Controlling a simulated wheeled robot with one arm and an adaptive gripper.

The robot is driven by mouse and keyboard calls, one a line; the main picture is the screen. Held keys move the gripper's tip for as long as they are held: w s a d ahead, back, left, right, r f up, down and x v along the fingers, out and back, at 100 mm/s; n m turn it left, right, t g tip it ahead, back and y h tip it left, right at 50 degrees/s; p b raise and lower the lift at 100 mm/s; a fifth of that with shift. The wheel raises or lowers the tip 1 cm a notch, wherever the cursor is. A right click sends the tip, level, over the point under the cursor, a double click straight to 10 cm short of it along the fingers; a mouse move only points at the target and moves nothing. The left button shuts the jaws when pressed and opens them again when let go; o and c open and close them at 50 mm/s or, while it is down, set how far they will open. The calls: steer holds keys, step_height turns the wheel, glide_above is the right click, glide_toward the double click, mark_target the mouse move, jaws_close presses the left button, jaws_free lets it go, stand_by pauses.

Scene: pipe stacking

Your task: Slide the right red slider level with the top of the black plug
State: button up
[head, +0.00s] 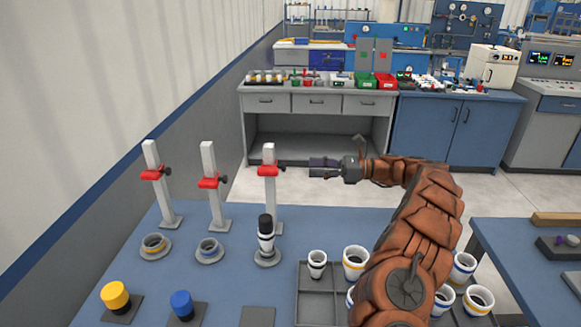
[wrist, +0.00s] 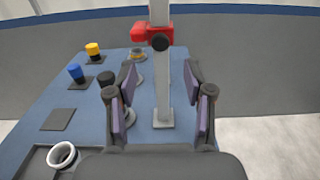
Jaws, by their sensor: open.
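The right red slider (head: 268,171) sits near the top of the right grey post (head: 270,205), with a black knob on its right side. In the wrist view the slider (wrist: 140,33) and its knob (wrist: 160,42) are ahead of my fingers. The black plug (head: 265,222) tops a white pipe (head: 266,243) in front of that post. The slider is clearly higher than the plug's top. In the wrist view the plug (wrist: 107,79) is partly hidden by my left finger. My gripper (head: 314,168) is open and empty, right of the knob and apart from it.
Two more posts with red sliders (head: 155,173) (head: 210,182) stand to the left. Ringed bases, a yellow cap (head: 115,295) and a blue cap (head: 181,304) are in front. A tray (head: 316,292) with white pipe pieces lies at right, partly behind my arm.

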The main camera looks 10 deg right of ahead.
mark_target(272, 170)
steer(key=p+x, duration=0.1)
steer(key=x, duration=0.6)
steer(key=shift+a+p, duration=0.25)
steer(key=shift+p, duration=0.15)
steer(key=shift+w+f, duration=0.1)
jaws_close()
stand_by(0.3)
